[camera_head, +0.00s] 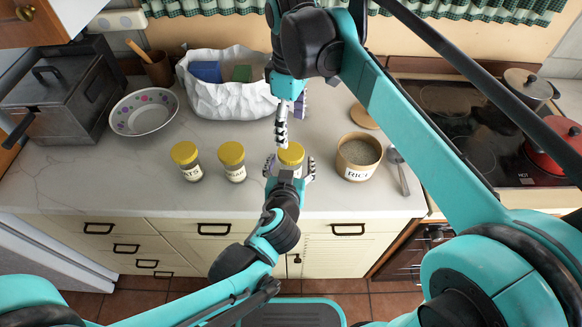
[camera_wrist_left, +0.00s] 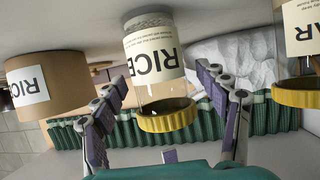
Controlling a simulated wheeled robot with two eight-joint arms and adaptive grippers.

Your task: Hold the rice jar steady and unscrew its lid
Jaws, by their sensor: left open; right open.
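The rice jar (camera_head: 291,154) is glass with a yellow lid and stands upright on the counter. In the left wrist view, which is upside down, its RICE label and glass (camera_wrist_left: 155,62) and its yellow lid (camera_wrist_left: 166,116) show clearly. My left gripper (camera_head: 290,167) is open in front of the jar, with one finger on each side of it. I cannot tell whether either finger touches the glass. My right gripper (camera_head: 284,128) is open and empty, pointing down just above and behind the jar. Its fingers are seen nearly edge-on.
Two similar yellow-lidded jars, OATS (camera_head: 187,162) and another (camera_head: 232,162), stand to the left. An open brown RICE canister (camera_head: 358,158) stands close on the right, beside a spoon (camera_head: 399,170). A white sack (camera_head: 225,98), a bowl (camera_head: 143,113) and a stove (camera_head: 460,135) lie further out.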

